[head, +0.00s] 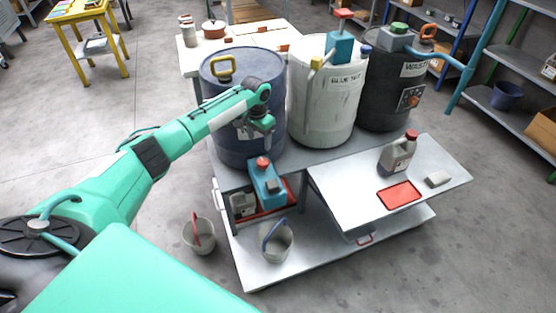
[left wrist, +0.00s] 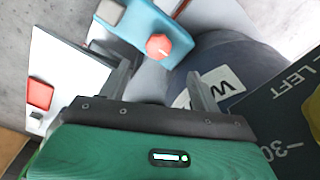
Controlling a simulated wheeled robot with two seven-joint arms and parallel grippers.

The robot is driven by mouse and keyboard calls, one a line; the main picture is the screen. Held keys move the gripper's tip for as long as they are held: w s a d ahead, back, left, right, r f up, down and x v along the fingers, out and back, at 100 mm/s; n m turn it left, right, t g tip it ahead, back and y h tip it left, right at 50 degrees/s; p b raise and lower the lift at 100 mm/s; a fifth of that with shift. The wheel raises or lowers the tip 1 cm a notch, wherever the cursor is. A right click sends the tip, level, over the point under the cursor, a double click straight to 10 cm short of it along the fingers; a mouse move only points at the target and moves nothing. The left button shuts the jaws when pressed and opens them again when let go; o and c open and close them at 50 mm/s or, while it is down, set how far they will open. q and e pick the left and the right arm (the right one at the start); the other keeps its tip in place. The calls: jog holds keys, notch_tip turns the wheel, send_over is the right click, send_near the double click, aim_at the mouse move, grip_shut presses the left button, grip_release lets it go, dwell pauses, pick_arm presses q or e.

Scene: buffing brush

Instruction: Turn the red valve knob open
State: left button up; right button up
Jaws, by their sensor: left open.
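A red knob (head: 262,163) sits on top of a teal unit (head: 268,187) on the cart's lower left level, in front of the blue drum. In the left wrist view the round red knob (left wrist: 159,46) and teal unit (left wrist: 174,33) appear ahead of the fingers. My left gripper (head: 267,130) points down above the knob, close to the blue drum's front. Its two fingers (left wrist: 160,78) are spread and empty, and the knob appears beyond the gap between them. No contact with the knob shows. My right gripper is not in view.
A blue drum (head: 229,75), a white drum (head: 318,115) and a black drum (head: 381,100) stand behind.

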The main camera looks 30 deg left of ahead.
aim_at(263, 161)
pick_arm(q)
jog(key=f, duration=1)
jog(key=shift+w+d+b, duration=0.2)
jog(key=shift+w+b, duration=0.15)
jog(key=shift+f, duration=0.65)
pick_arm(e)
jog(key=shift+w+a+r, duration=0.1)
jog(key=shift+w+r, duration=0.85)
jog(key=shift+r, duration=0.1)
pick_arm(q)
jog(key=shift+c, duration=0.4)
jog(key=c, duration=0.9)
